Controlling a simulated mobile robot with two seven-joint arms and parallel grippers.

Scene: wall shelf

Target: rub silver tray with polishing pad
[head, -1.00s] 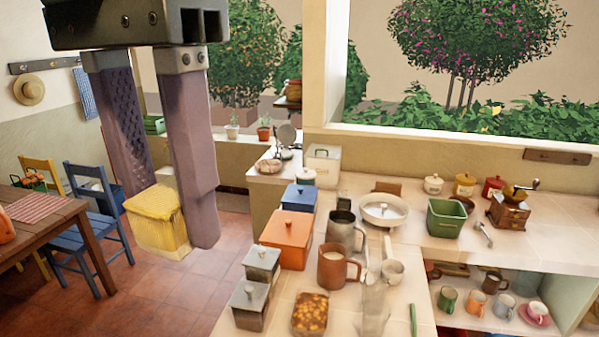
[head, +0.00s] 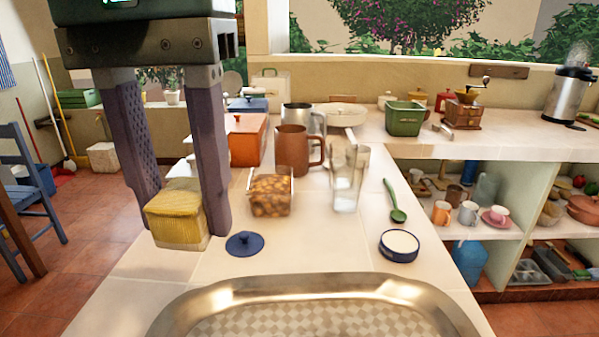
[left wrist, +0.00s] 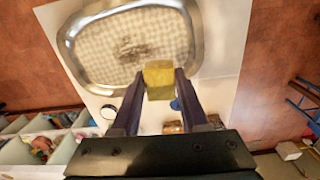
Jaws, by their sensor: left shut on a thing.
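My left gripper (head: 184,212) is shut on a yellow polishing pad (head: 178,228), a block with a paler lower part. It holds the pad at the left side of the counter, beyond the tray in the head view. The silver tray (head: 238,292) lies on the counter at the bottom of that view, its near part cut off. The left wrist view shows the whole tray (left wrist: 72,62), with a dark smudge (left wrist: 133,50) near its middle. There the pad (left wrist: 158,78) overlaps the tray's rim; contact cannot be told. My right gripper is not in view.
Beyond the tray stand a blue lid (head: 244,244), a blue-rimmed bowl (head: 399,246), a green spoon (head: 396,203), a glass (head: 346,180), a food-filled container (head: 271,194) and a brown mug (head: 293,150). The counter between lid and bowl is clear.

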